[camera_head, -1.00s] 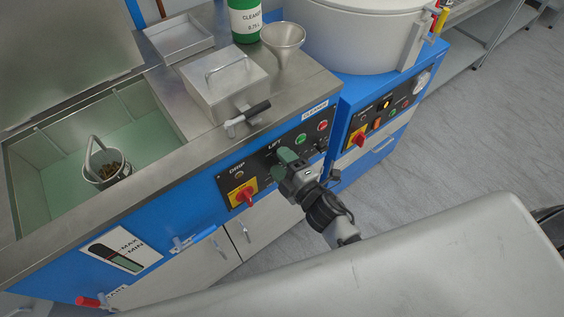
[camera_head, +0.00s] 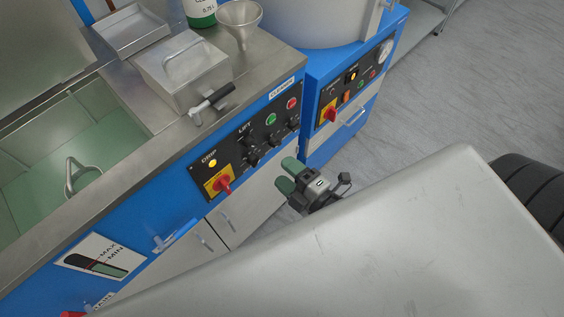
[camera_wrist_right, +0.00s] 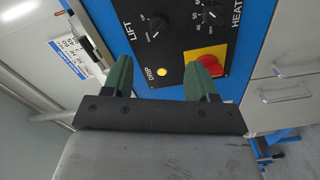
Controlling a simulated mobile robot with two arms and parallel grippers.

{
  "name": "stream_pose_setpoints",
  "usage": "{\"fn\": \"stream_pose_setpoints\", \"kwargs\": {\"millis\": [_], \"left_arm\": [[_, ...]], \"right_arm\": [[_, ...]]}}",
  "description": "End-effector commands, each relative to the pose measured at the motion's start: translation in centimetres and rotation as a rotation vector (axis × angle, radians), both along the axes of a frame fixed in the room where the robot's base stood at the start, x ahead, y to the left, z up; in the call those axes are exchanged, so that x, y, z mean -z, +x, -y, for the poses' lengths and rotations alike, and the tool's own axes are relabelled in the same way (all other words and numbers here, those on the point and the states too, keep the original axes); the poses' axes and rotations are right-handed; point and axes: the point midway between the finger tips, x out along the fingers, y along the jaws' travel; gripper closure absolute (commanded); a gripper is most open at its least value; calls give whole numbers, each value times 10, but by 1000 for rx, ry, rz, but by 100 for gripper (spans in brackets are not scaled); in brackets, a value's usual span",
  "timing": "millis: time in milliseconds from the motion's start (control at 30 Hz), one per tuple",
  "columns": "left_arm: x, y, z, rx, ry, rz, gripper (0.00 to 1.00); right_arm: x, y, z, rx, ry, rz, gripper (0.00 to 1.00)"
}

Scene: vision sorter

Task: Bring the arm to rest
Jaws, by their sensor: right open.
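My right gripper (camera_head: 287,174) is open and empty. It hangs in the air in front of the blue washing machine's control panel (camera_head: 232,158), apart from it, with part of the arm hidden behind my pale body. In the right wrist view its two green fingers (camera_wrist_right: 160,75) stand apart, with the panel beyond them. The panel has a red switch on a yellow plate (camera_head: 219,183), black knobs and a lit yellow DRIP lamp (camera_head: 212,163). My left gripper is not in view.
The open tank (camera_head: 125,155) at left holds green liquid; a basket handle (camera_head: 69,175) sticks up from it. A lidded metal box (camera_head: 185,75), funnel (camera_head: 240,20) and tray (camera_head: 130,30) stand on top. A second blue machine (camera_head: 312,80) stands behind right.

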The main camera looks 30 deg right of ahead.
Motion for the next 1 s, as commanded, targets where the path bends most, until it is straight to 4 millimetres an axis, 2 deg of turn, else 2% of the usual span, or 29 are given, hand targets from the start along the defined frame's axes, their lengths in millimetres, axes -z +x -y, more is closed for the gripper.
{"fn": "stream_pose_setpoints", "kwargs": {"millis": [433, 533, 567, 667, 767, 800, 867, 900, 1000], "left_arm": [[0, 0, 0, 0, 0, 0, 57], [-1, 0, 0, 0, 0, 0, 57], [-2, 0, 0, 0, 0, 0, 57], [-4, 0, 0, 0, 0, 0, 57], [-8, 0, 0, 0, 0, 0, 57], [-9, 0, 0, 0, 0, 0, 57], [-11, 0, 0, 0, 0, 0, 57], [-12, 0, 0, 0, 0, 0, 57], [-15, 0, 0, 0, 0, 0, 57]], "right_arm": [[1, 0, 0, 1, 2, -4, 42], [18, 0, 2, 16, 28, -53, 42], [28, 0, 3, 25, 43, -84, 42], [80, -4, 10, 83, 123, -243, 42], [150, -22, 20, 180, 230, -464, 42], [179, -33, 24, 227, 274, -557, 42], [220, -53, 30, 302, 336, -694, 42], [245, -69, 34, 357, 372, -784, 42], [303, -118, 44, 512, 458, -1005, 42]]}}
